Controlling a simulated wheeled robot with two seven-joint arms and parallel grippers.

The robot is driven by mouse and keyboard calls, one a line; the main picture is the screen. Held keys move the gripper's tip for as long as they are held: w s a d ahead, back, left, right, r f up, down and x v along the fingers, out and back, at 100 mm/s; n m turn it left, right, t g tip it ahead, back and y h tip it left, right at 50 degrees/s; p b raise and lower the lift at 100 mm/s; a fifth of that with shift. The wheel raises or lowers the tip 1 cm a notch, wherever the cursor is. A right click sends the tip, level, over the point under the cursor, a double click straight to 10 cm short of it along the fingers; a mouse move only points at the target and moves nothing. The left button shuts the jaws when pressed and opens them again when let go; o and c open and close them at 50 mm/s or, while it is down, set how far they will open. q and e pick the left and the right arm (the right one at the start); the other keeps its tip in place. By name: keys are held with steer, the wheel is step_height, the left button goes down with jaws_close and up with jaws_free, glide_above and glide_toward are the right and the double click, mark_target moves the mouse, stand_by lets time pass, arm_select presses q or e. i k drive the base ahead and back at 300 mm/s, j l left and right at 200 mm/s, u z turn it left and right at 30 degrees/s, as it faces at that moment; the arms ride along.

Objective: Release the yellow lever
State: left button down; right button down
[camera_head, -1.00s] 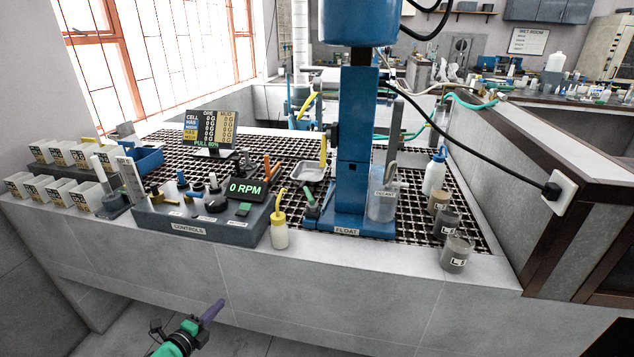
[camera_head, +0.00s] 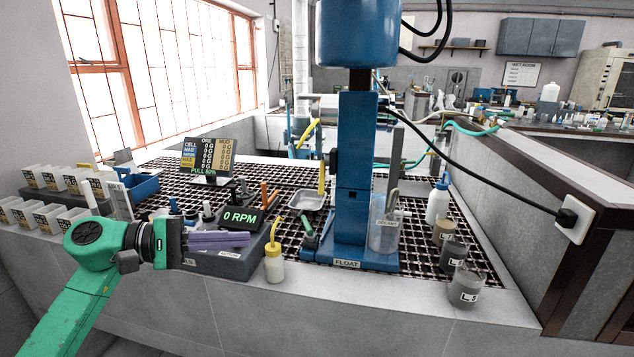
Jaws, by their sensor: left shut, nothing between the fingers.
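A slim upright yellow piece (camera_head: 321,178), which looks like the yellow lever, stands just left of the blue column (camera_head: 356,180) of the flotation machine. My left gripper (camera_head: 246,239), with purple fingers, is shut and empty. It reaches in from the left across the front of the control box (camera_head: 225,264) and hides much of it, including several knobs. Its fingertips end near the 0 RPM display (camera_head: 240,218), left of and in front of the yellow piece and apart from it. My right gripper is not in view.
A yellow-tipped wash bottle (camera_head: 275,267) stands just right of my left fingertips. A clear beaker (camera_head: 383,227) stands at the machine's base, and labelled cups (camera_head: 466,288) at the right. A metal tray (camera_head: 306,200) lies on the grating. White tubs (camera_head: 52,218) stand at far left.

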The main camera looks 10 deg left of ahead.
mark_target(324, 164)
steer(key=i+l, duration=0.1)
steer(key=i, duration=0.75)
